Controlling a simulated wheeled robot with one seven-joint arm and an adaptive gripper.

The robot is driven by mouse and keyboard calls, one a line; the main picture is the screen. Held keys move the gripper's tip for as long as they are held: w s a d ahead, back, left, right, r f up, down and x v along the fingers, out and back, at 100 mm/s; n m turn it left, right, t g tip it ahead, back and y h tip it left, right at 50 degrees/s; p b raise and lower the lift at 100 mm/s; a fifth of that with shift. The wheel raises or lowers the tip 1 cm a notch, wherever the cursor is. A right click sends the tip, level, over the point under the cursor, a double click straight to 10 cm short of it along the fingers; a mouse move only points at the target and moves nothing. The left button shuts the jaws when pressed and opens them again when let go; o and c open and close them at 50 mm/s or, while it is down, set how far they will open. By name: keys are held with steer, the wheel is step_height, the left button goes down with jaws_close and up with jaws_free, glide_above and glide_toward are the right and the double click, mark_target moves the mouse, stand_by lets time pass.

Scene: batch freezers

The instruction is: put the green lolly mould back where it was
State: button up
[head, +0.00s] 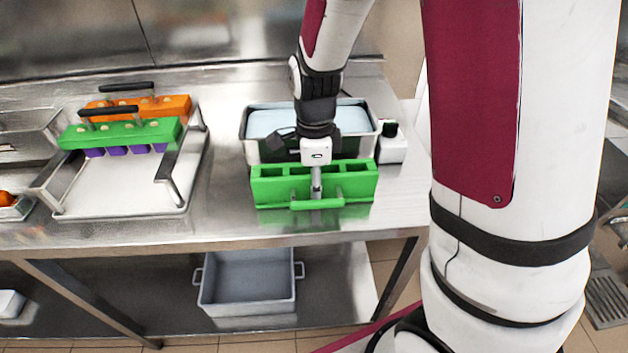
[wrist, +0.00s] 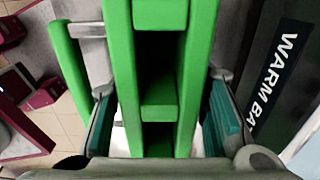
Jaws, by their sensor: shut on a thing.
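The green lolly mould (head: 268,188) is a long block with a row of open, empty-looking slots and a handle bar along its near side. It stands upright on or just above the steel counter, in front of the bath; I cannot tell whether it touches the counter. My gripper (head: 316,182) comes down from above and is shut across the mould's middle. In the wrist view the mould (wrist: 160,95) runs between the two teal-padded fingers, with one finger between its wall and the handle bar.
A steel bath (head: 252,150) of pale water, partly labelled "WARM BA", stands close behind the mould. A rack tray (head: 110,195) at left carries green (head: 120,133) and orange (head: 180,106) lolly holders. Counter between is clear. A grey bin (head: 247,295) sits below.

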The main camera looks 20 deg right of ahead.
steer(key=o, duration=1.4)
steer(key=shift+f, duration=0.1)
steer(key=shift+c, duration=0.2)
step_height(320, 180, up, 12)
steer(key=shift+r+p, duration=0.15)
steer(key=shift+p, duration=0.35)
steer(key=s+r+n+t, duration=0.2)
steer(key=s+r+n, duration=0.2)
steer(key=s+n, duration=0.5)
steer(key=s+r+n+t, duration=0.2)
steer(key=s+r+n, duration=0.3)
steer(key=s+n, duration=0.4)
steer(key=shift+s+d+n+t, duration=0.2)
steer(key=shift+n+t, duration=0.1)
steer(key=shift+n, duration=1.5)
